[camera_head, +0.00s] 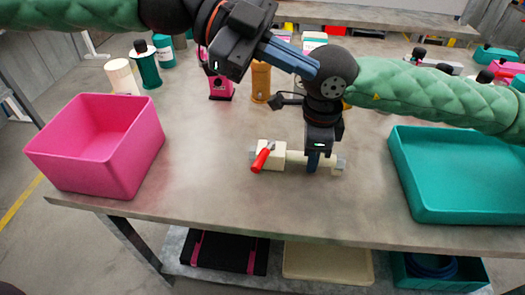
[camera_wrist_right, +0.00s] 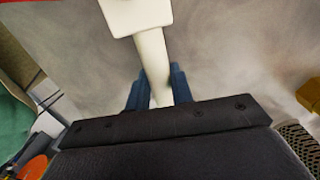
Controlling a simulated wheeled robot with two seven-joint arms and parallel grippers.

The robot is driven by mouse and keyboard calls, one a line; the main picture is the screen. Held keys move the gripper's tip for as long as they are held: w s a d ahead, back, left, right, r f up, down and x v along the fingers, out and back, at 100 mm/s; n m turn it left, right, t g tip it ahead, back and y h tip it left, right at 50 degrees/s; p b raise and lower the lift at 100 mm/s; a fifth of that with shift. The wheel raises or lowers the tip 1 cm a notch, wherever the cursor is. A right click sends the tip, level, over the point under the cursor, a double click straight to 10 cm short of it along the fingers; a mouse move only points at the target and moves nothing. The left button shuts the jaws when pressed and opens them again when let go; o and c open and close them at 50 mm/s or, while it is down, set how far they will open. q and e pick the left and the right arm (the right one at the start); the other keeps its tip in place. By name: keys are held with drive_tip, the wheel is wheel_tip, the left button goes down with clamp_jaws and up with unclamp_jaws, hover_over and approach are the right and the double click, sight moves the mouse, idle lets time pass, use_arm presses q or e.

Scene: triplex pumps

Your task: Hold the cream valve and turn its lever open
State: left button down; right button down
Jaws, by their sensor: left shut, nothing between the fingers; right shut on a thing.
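The cream valve (camera_head: 273,154) lies on the table near its front edge, its pipe running left to right with grey ends. Its red lever (camera_head: 261,160) slants across the left part of the body, towards the lower left. My right gripper (camera_head: 313,163) points down and is shut on the valve's pipe, right of the body. In the right wrist view the cream pipe (camera_wrist_right: 153,62) runs between the blue fingers (camera_wrist_right: 158,90); the lever is not seen there. My left gripper (camera_head: 314,69) is shut and empty, above and apart from the valve, its blue fingers pointing right by my right wrist.
A pink bin (camera_head: 95,150) stands at the table's left and a teal tray (camera_head: 450,212) at its right. Several bottles and containers, among them a green bottle (camera_head: 146,68) and an orange one (camera_head: 261,82), stand behind. The table around the valve is clear.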

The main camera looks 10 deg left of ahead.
sight(262, 160)
use_arm(q)
drive_tip(key=a+f+n+y, duration=0.45)
drive_tip(key=a+f, duration=0.25)
drive_tip(key=f, duration=0.2)
drive_tip(key=shift+m+y, duration=0.25)
drive_tip(key=shift+y, duration=0.3)
drive_tip(key=x, duration=1)
drive_tip(key=shift+f, duration=0.25)
drive_tip(key=shift+w+a+f, duration=0.1)
drive_tip(key=shift+w+a, duration=0.1)
drive_tip(key=shift+a, duration=0.45)
drive_tip(key=shift+w+a+f, duration=0.1)
drive_tip(key=shift+w+a, duration=0.1)
drive_tip(key=shift+a, duration=0.5)
drive_tip(key=shift+w+a+f, duration=0.15)
drive_tip(key=shift+w+a, duration=0.05)
drive_tip(key=shift+a, duration=0.45)
drive_tip(key=shift+m, duration=0.3)
